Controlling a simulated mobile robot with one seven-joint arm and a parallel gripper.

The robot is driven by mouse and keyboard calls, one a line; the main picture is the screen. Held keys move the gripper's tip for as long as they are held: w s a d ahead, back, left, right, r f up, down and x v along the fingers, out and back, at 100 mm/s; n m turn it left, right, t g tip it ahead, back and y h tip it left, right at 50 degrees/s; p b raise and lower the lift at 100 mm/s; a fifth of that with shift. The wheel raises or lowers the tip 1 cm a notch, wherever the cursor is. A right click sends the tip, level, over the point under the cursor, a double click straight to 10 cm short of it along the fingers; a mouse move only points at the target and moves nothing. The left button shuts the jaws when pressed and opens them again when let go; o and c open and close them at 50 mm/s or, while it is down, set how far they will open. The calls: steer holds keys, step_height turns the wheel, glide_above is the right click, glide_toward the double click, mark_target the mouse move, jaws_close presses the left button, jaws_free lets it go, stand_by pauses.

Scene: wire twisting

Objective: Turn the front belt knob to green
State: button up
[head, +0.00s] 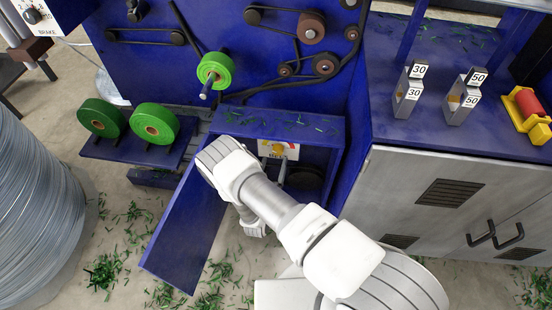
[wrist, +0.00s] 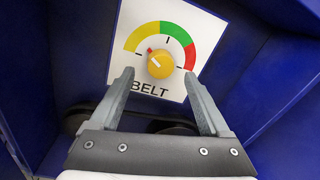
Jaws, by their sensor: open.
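The front belt knob (wrist: 160,65) is a round yellow knob on a white panel labelled BELT (wrist: 198,25). Its dial arc runs yellow at left, green at top and red at right. A small red mark on the knob sits at its upper left, toward the yellow part. My gripper (wrist: 158,76) is open, its two fingers apart below and to either side of the knob, not visibly touching it. In the head view the knob (head: 277,150) shows inside the open blue cabinet; my arm hides much of the cabinet and most of my gripper.
The blue cabinet door (head: 186,232) stands open at left. Blue walls enclose the panel closely. Grey cabinets (head: 420,195) stand at right. Green clippings litter the floor.

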mark_target(277, 153)
steer(key=shift+b+x, duration=0.35)
steer(key=shift+x, duration=1.45)
jaws_close()
